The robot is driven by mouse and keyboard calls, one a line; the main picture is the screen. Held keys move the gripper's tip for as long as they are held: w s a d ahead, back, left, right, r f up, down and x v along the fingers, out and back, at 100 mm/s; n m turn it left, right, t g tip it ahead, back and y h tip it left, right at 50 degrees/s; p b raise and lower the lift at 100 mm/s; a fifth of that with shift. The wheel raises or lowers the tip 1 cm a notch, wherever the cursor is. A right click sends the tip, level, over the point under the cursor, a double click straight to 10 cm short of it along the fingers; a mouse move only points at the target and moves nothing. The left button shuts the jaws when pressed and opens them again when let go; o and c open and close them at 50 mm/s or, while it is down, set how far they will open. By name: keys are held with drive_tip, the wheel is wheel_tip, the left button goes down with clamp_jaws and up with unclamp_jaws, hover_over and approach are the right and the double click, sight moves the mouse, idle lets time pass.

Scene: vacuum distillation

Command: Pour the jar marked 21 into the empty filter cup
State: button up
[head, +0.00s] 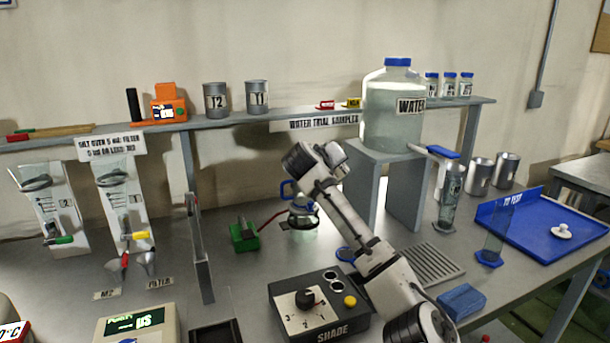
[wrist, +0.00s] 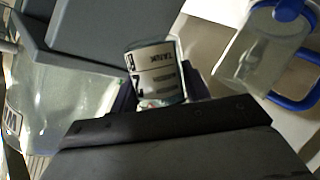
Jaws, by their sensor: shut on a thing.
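My gripper (wrist: 160,96) is shut on a small clear jar (wrist: 156,72) with a white label in the wrist view. The label appears upside down; its number cannot be read for certain. In the head view my arm reaches up over the bench's middle, and its end hides the fingers and jar. Two white filter stands are at the left. The stand marked 1 (head: 126,212) has a clear cup (head: 112,178) at its top. The stand marked 2 (head: 63,222) has another clear cup (head: 33,180). I cannot tell whether either cup is empty.
The water tank (head: 393,112) stands on a grey stand (head: 392,195) right of my arm. A blue-handled vessel (head: 303,218) is beside my arm. A thin grey upright (head: 199,245) separates the filter stands from the middle. Several labelled jars (head: 449,86) stand on the shelf.

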drive_tip(key=shift+s+a+r, duration=0.2)
drive_tip(key=shift+r, duration=0.1)
drive_tip(key=shift+w+d, duration=0.1)
drive_tip(key=shift+w, duration=0.15)
drive_tip(key=shift+s, duration=0.1)
drive_tip(key=shift+s+r+n, duration=0.1)
drive_tip(key=shift+n, duration=0.2)
drive_tip(key=shift+h, duration=0.3)
drive_tip(key=shift+n, duration=0.3)
